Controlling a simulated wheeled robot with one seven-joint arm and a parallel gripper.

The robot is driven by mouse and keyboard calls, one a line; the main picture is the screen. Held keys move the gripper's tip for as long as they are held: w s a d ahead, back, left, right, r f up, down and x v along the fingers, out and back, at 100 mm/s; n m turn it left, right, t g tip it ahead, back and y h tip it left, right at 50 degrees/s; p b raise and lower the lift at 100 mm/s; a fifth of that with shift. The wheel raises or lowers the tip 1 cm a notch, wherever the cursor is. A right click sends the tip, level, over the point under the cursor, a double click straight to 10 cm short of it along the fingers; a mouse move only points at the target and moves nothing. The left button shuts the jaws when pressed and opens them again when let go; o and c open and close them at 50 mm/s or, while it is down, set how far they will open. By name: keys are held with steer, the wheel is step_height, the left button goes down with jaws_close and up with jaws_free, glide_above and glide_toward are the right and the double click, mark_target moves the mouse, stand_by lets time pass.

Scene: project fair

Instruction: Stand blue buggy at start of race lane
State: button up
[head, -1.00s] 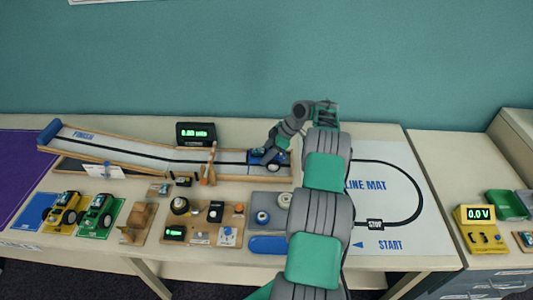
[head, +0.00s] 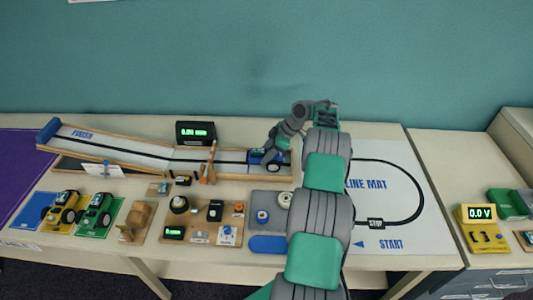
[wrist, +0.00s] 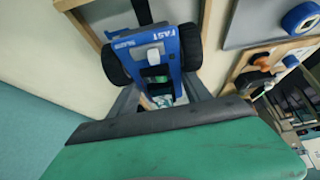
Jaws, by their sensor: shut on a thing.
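The blue buggy (head: 270,158) is at the right end of the race lane (head: 215,160), the end away from the FINISH mark. In the wrist view the buggy (wrist: 150,48) shows its blue body marked FAST and its black wheels, with the lane's wooden side rail (wrist: 85,22) beside it. My gripper (head: 268,152) is shut on the buggy; its fingers reach along both sides of the body in the wrist view (wrist: 165,95). Whether the wheels touch the lane floor is hard to tell.
A yellow buggy (head: 62,208) and a green buggy (head: 96,211) stand at the front left. A timer display (head: 196,133) stands behind the lane. Wooden boards with parts (head: 203,236) lie in front. The line mat (head: 400,215) lies to the right.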

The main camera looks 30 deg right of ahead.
steer(key=shift+f+b, duration=0.4)
steer(key=shift+b, duration=0.15)
stand_by(0.5)
stand_by(0.4)
steer(key=o, duration=1.3)
